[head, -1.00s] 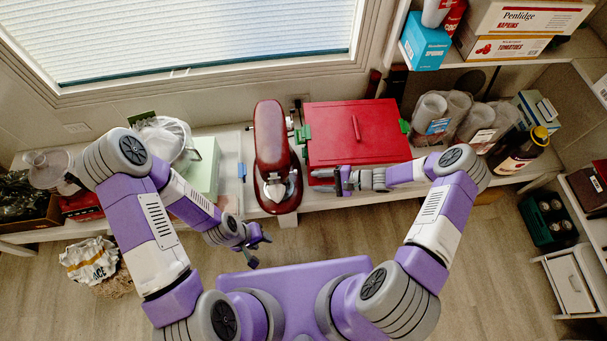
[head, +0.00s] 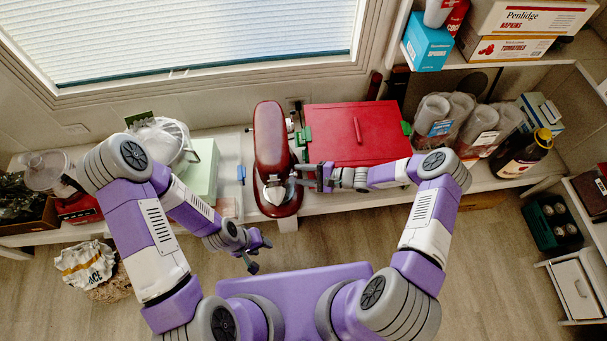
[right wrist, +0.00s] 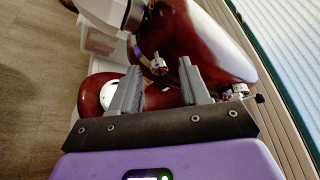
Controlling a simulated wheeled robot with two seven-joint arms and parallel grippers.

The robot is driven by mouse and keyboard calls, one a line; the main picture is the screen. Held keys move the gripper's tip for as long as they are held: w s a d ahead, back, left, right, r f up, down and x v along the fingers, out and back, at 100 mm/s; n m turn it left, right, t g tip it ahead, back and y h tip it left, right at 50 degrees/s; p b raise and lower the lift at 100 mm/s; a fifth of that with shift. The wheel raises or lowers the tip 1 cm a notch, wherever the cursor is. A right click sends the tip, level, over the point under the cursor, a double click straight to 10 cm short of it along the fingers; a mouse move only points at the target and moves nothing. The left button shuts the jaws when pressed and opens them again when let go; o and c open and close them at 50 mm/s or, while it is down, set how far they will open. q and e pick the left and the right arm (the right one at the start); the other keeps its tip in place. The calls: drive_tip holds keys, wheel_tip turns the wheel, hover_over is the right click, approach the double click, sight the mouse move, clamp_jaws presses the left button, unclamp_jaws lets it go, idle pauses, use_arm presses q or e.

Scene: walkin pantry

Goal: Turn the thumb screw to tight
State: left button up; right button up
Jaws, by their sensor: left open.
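A dark red stand mixer (head: 270,150) stands on the counter. In the right wrist view its red body (right wrist: 215,45) fills the middle, with a small silver knob (right wrist: 159,66) that looks like the thumb screw. My right gripper (head: 304,176) is at the mixer's right side in the head view. In the right wrist view its fingers (right wrist: 160,76) are apart, with the knob showing between their tips; I cannot tell whether they touch it. My left gripper (head: 260,255) is open and empty, low in front of the counter. The screw is too small to make out in the head view.
A red box (head: 355,135) with green clips stands right of the mixer, close to my right forearm. A pale green box (head: 203,168) stands to the left. Another silver knob (right wrist: 239,90) shows on the mixer.

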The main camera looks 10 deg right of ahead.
clamp_jaws()
drive_tip(key=shift+r, duration=0.1)
drive_tip(key=shift+w+r+m+g+h, duration=0.15)
drive_tip(key=shift+m+g+h, duration=0.1)
drive_tip(key=shift+m+g, duration=0.75)
drive_tip(key=shift+w+m+g+h, duration=0.1)
drive_tip(key=shift+m+g+h, duration=0.15)
drive_tip(key=shift+m+g, duration=0.75)
drive_tip(key=shift+m+t, duration=0.3)
drive_tip(key=shift+m, duration=0.1)
drive_tip(key=shift+o, duration=0.2)
unclamp_jaws()
drive_tip(key=shift+d, duration=0.1)
